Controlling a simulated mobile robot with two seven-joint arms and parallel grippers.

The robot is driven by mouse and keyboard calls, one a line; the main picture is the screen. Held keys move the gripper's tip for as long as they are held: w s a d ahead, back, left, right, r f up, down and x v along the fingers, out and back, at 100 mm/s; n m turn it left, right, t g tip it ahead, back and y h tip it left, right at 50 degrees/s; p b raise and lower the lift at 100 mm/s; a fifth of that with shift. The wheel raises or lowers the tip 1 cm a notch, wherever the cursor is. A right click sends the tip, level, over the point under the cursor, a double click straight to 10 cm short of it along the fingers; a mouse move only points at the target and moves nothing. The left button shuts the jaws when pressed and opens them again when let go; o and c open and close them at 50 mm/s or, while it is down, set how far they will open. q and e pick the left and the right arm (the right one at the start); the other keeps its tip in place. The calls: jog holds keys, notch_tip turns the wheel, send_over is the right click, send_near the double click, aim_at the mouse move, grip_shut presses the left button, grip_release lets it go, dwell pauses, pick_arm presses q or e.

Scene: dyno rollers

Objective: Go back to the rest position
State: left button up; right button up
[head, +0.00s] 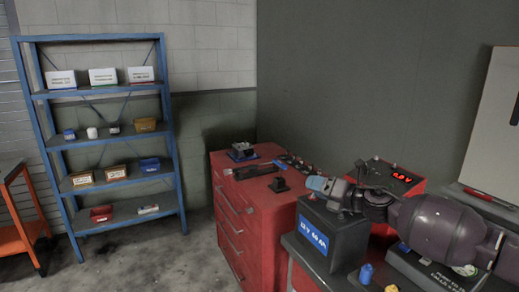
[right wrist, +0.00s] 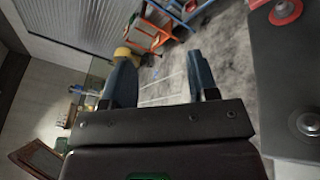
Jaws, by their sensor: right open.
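My right gripper (head: 322,186) reaches in from the right in the head view, at the top of the black battery (head: 316,222) with a blue label. Whether it touches the battery cannot be told there. In the right wrist view my right gripper (right wrist: 163,82) has its two blue-grey fingers spread apart, with nothing between them but floor behind. A dark block (right wrist: 285,75) with a red and a grey round terminal, seemingly the battery, stands close to the right of the fingers. My left gripper is not in view.
A red tool cabinet (head: 236,205) with tools on top is left of the battery. A blue shelf (head: 105,137) with boxes and an orange cart (head: 20,240) stand farther left, with bare floor (head: 140,265) in front.

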jog(key=s+a+f+m+t+h+b, duration=0.3)
jog(key=s+f+m, duration=0.45)
jog(key=m, duration=0.65)
jog(key=s+d+f+m+g+h+b, duration=0.1)
jog(key=s+d+f+m+h, duration=0.2)
jog(key=s+f, duration=0.8)
jog(key=s+d+f+m+g+h+b, duration=0.1)
jog(key=s+d+f+m+h+b, duration=0.1)
jog(key=s+d+f+m, duration=0.4)
jog(key=s+d+f+m+g+h+b, duration=0.1)
jog(key=s+d+f+m+h, duration=0.3)
jog(key=s+f+m, duration=0.8)
jog(key=s+d+f, duration=0.1)
jog(key=s+f, duration=0.4)
jog(key=f, duration=0.1)
jog(key=shift+s+d+h+b, duration=0.3)
jog(key=shift+b, duration=0.05)
